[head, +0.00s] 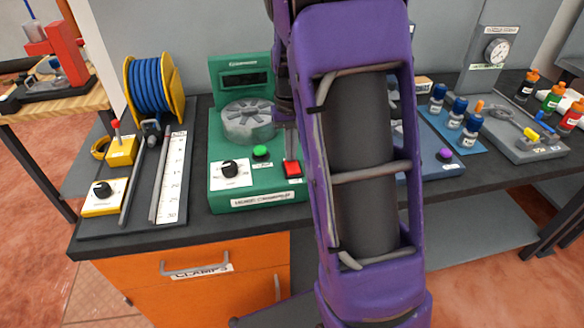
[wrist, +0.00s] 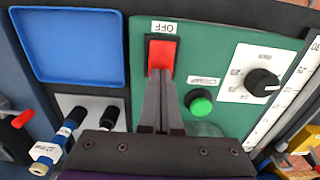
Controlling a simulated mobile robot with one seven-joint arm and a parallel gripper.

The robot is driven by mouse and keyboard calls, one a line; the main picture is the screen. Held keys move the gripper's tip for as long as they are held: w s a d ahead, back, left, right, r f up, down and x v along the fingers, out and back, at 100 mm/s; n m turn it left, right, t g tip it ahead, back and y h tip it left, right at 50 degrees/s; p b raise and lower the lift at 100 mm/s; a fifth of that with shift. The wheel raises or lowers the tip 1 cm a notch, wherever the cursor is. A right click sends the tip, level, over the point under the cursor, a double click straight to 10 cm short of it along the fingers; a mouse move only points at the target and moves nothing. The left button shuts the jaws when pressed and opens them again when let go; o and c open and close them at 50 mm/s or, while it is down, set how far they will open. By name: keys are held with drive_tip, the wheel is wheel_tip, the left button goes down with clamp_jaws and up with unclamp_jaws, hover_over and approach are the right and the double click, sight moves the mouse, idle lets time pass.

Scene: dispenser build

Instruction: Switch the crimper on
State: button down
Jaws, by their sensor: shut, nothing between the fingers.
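The green crimper (head: 240,185) stands on the dark bench in the head view, with a grey slotted die head and a dark display behind it. Its red rocker switch (head: 293,169) is at the front right of its panel. In the wrist view the red switch (wrist: 161,52) sits in a black frame beside an OFF label (wrist: 164,27). My gripper (wrist: 161,80) is shut and empty, its fingertips at the lower edge of the red switch in that view. I cannot tell whether they touch it. In the head view my purple arm hides the crimper's right side.
A green button (head: 261,152) and a black knob (head: 230,168) are left of the switch. A blue hose reel (head: 152,88) and a ruler board (head: 172,180) stand further left. Right of my arm are bottles on a blue mat (head: 447,127) and a grey tray (head: 545,155).

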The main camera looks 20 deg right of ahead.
drive_tip(key=shift+f, duration=0.2)
wheel_tip(320, 180, up, 5)
drive_tip(key=p, duration=0.4)
drive_tip(key=shift+r, duration=1.05)
